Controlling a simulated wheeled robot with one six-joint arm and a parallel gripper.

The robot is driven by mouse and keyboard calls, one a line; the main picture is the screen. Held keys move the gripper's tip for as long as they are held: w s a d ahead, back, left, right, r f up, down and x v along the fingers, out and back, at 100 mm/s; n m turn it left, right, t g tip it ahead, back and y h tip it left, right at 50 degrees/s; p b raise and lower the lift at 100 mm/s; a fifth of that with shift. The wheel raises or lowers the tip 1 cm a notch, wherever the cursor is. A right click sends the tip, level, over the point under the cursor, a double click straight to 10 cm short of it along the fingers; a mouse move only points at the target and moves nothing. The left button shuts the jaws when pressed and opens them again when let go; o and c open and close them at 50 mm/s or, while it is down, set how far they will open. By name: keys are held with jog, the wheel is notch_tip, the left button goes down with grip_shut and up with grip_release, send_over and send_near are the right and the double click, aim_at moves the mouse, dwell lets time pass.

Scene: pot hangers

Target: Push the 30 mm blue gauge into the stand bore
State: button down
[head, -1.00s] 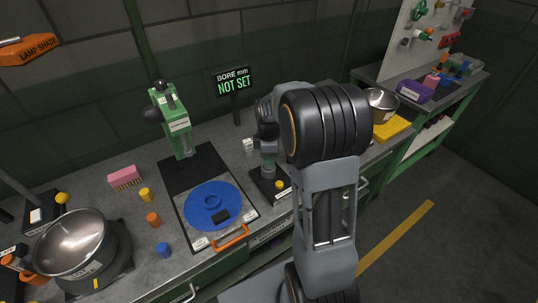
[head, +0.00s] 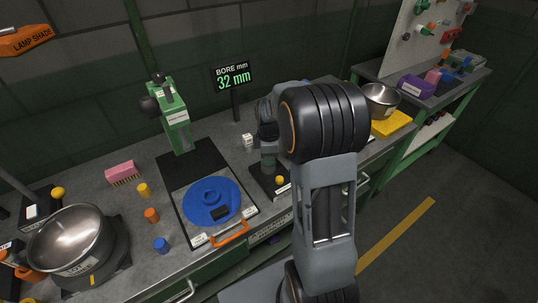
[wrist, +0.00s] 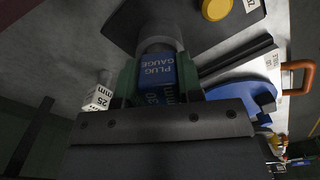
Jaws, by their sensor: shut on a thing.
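The blue gauge (wrist: 158,72), marked PLUG GAUGE and 30 mm, is in my gripper (wrist: 158,88) in the wrist view. The green fingers are shut on its two sides. Its far end meets the grey round collar of the stand (wrist: 160,42); how deep it sits in the bore is hidden. In the head view the stand (head: 268,162) rises from a dark base with a yellow knob, left of my arm. My arm hides most of the gripper there. The bore display (head: 234,78) reads 32 mm.
A blue disc (head: 195,203) on a board with an orange handle (head: 230,232) is left of the stand. A green press (head: 176,125) stands behind. Small coloured cylinders and a steel bowl (head: 72,240) are further left.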

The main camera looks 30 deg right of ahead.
jog(key=c, duration=0.7)
grip_release()
notch_tip(320, 180, up, 14)
jog(key=shift+f, duration=0.1)
dwell(0.4)
